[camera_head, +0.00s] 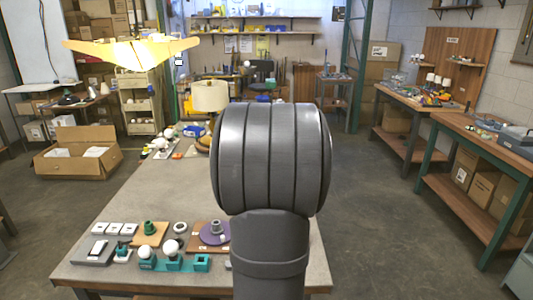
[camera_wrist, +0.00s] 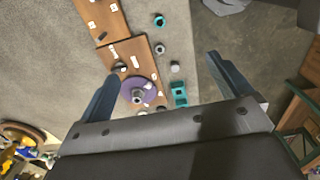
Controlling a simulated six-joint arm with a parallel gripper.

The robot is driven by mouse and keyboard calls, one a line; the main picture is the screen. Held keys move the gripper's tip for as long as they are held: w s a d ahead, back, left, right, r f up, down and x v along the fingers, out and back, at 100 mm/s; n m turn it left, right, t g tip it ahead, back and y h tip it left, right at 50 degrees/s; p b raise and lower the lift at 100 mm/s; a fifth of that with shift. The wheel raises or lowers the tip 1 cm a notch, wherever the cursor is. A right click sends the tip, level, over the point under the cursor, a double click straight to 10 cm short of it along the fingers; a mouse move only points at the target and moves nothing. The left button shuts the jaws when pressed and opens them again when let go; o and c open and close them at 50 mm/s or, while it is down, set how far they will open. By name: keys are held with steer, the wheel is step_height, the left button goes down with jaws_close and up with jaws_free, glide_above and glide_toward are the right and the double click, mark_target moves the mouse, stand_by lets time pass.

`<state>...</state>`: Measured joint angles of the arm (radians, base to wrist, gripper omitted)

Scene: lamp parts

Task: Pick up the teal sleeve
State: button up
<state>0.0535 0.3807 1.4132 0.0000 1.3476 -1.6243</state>
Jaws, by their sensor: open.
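A short teal ring-shaped part (camera_wrist: 159,21), which looks like the teal sleeve, lies on the grey table near the top of the wrist view; my arm hides that area in the head view. A darker green flanged collar (camera_head: 149,229) stands on a tan board at the table's left; I cannot tell for sure which of the two is the sleeve. My gripper (camera_wrist: 160,72) is open and empty above the table, its two fingers wide apart. The teal ring lies beyond the fingertips in the picture. The gripper is hidden behind my arm in the head view.
A purple disc (camera_wrist: 130,85) with a grey part sits on a brown board. A teal block (camera_wrist: 180,95) with square openings lies near the table's front edge. White bulbs (camera_head: 171,247) stand in teal holders. A lamp (camera_head: 210,96) stands further back. The table's middle is clear.

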steer(key=c, duration=0.9)
steer(key=shift+c, duration=0.2)
steer(key=shift+f, duration=0.1)
steer(key=w+a+f+h, duration=0.1)
steer(key=a+f+h, duration=0.4)
steer(key=a+f, duration=0.3)
steer(key=shift+m, duration=0.4)
steer(key=x, duration=1.1)
steer(key=shift+s+f, duration=0.15)
steer(key=shift+f, duration=0.05)
steer(key=x, duration=0.4)
steer(key=shift+s+d+f, duration=0.15)
steer(key=shift+s+d, duration=0.2)
steer(key=shift+d, duration=0.05)
steer(key=shift+d+f+y, duration=0.15)
steer(key=shift+f+y, duration=0.15)
steer(key=shift+f, duration=0.15)
